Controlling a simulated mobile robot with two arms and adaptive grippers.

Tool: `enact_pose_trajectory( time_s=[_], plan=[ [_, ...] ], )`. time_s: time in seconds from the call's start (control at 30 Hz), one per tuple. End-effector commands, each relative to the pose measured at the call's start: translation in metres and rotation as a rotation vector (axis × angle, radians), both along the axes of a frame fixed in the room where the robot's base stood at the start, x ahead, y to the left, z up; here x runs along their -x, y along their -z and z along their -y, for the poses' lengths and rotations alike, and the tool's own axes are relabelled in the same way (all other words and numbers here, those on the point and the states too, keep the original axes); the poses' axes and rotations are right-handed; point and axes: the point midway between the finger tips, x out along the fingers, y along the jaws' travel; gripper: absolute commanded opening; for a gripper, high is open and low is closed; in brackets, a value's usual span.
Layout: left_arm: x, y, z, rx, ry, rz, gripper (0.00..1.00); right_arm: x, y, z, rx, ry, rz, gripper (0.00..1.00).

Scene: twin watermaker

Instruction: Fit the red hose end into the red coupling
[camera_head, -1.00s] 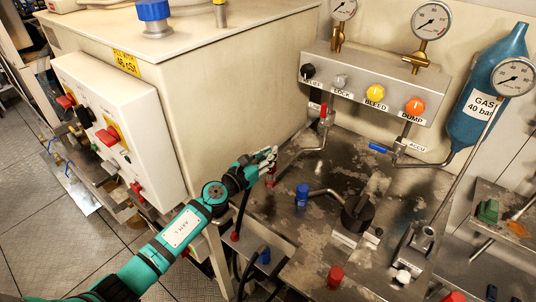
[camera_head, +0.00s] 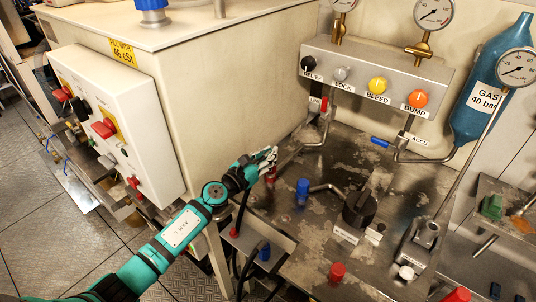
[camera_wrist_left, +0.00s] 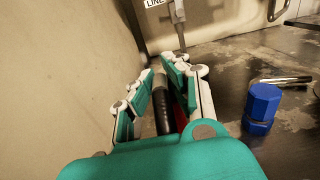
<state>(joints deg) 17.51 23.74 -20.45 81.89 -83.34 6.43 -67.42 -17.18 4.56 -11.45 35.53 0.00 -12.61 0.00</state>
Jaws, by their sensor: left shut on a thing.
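My left gripper (camera_head: 264,160) is at the left edge of the metal deck, beside the cream cabinet. Its fingers are closed around a dark cylinder, the red hose end (camera_wrist_left: 162,112), in the left wrist view. The fingers hide much of it. A black hose (camera_head: 242,212) hangs below the gripper. The red coupling (camera_head: 271,174) shows just under the fingertips; a red strip also shows behind the right finger in the left wrist view (camera_wrist_left: 181,118). Whether hose end and coupling touch is hidden. My right gripper is not in view.
A blue coupling (camera_head: 303,188) stands right of the gripper. A blue hose end (camera_head: 263,253) lies in the tray below. A pipe with a red handle (camera_head: 324,106) rises behind.

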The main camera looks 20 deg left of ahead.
Motion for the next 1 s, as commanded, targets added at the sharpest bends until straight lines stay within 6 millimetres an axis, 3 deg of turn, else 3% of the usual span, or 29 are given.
enact_pose_trajectory(
  time_s=[0.57, 0.6, 0.8, 1.0],
  plan=[
    [0.000, 0.016, 0.000, -0.001, 0.000, -0.003, 0.00, 0.000, 0.015, 0.000, 0.000, 0.000, 0.000, 0.55],
    [0.000, 0.016, 0.000, -0.001, 0.000, -0.003, 0.13, 0.000, 0.015, 0.000, 0.000, 0.000, 0.000, 0.55],
    [0.000, 0.015, 0.000, -0.001, 0.000, -0.002, 0.39, 0.000, 0.014, 0.000, 0.000, 0.000, 0.000, 0.55],
    [0.000, 0.015, 0.000, -0.001, 0.000, -0.002, 0.39, 0.000, 0.014, 0.000, 0.000, 0.000, 0.000, 0.55]
  ],
)
